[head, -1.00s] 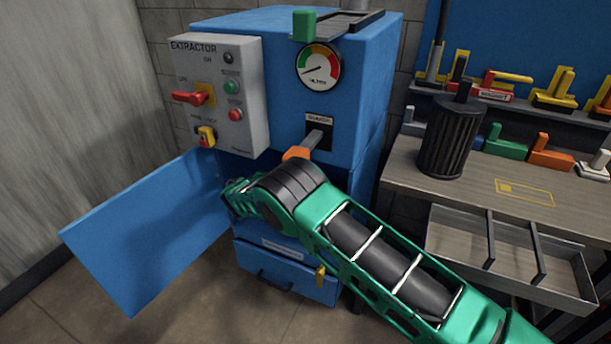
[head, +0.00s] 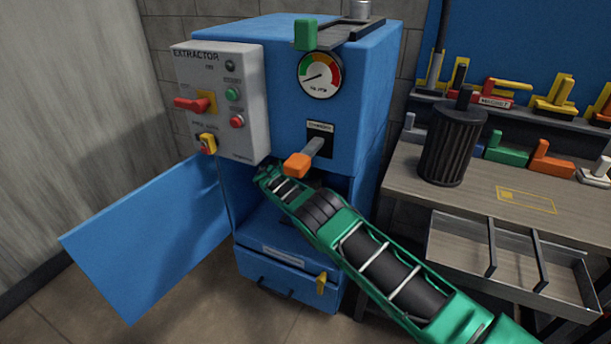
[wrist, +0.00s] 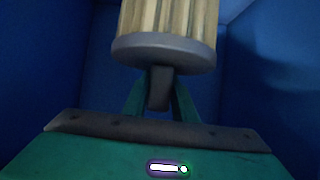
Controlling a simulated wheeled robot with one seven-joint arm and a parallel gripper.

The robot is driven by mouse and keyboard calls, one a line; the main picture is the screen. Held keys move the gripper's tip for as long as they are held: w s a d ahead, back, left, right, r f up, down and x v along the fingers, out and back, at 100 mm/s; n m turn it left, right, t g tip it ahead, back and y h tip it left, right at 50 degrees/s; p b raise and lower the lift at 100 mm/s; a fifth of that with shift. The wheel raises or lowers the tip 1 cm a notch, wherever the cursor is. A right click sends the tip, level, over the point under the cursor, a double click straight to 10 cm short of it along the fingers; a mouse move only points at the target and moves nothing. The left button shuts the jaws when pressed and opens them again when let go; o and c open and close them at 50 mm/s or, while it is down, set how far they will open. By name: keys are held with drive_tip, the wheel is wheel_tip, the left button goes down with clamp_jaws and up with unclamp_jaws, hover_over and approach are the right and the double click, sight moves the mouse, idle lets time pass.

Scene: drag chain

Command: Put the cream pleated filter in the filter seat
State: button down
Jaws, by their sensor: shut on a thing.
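The cream pleated filter (wrist: 168,16) fills the top of the wrist view, with a grey end cap (wrist: 163,52) and a dark grip stub below it. My gripper (wrist: 160,90) is shut on that stub with its green fingers on either side. Dark blue walls surround it, inside the blue extractor cabinet (head: 350,110). In the head view my arm reaches into the cabinet's open front, and the gripper and filter are hidden there. The filter seat cannot be made out, nor whether the filter touches it.
The cabinet door (head: 150,240) hangs open at left. An orange-tipped damper lever (head: 297,165) sticks out just above my arm. A drawer (head: 285,270) with a yellow catch is below. A dark pleated filter (head: 453,140) stands on the workbench (head: 495,215) at right.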

drive_tip(key=shift+w+f, duration=0.1)
drive_tip(key=shift+f, duration=1.65)
drive_tip(key=c, duration=1.4)
unclamp_jaws()
drive_tip(key=shift+f, duration=0.1)
drive_tip(key=shift+c, duration=0.2)
drive_tip(key=shift+s+a+r, duration=0.1)
drive_tip(key=shift+s+r, duration=0.25)
drive_tip(key=shift+r, duration=0.05)
drive_tip(key=v, duration=1.1)
drive_tip(key=shift+s, duration=0.25)
drive_tip(key=shift+f, duration=0.1)
